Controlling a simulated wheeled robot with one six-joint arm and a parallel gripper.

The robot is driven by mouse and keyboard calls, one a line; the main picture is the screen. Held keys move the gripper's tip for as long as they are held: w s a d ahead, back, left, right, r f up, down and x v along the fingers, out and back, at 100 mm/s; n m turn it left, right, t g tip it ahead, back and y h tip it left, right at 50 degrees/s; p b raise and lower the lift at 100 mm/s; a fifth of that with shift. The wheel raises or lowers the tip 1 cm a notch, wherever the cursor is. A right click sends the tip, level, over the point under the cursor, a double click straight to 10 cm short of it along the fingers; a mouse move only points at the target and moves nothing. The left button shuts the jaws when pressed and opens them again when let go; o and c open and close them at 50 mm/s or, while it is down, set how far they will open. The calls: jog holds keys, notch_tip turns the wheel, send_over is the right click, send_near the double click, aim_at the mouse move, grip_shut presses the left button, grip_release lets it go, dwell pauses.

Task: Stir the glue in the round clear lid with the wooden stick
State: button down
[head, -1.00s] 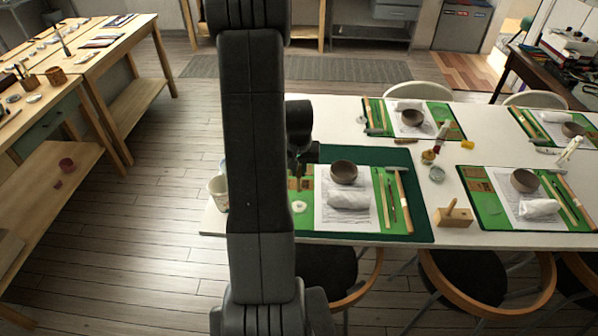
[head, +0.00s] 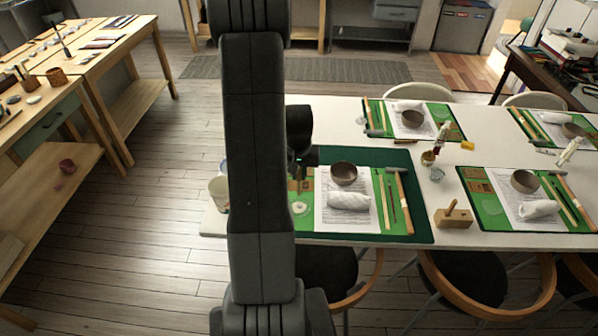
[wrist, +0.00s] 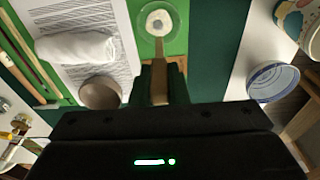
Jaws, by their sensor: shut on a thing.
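The round clear lid (wrist: 157,22) holds a white patch of glue and lies on the green mat near the top of the wrist view. It also shows beside my arm in the head view (head: 301,208). My gripper (wrist: 160,88) is shut on the wooden stick (wrist: 158,66). The stick runs from between the jaws towards the lid, and its far end overlaps the lid in the wrist view. I cannot tell whether the tip touches the glue. In the head view my gripper (head: 303,166) is above the mat, partly hidden by my arm.
A white wrapped bundle (head: 348,201) and a brown bowl (head: 343,172) sit on the paper to the right. Tools (head: 391,198) lie beyond them. A white cup (head: 218,190) stands left of my arm, and a wooden block (head: 454,215) stands right of the mat.

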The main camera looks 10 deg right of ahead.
jog(key=shift+f+b, duration=1.95)
jog(key=shift+f, duration=1.05)
jog(key=shift+s, duration=0.1)
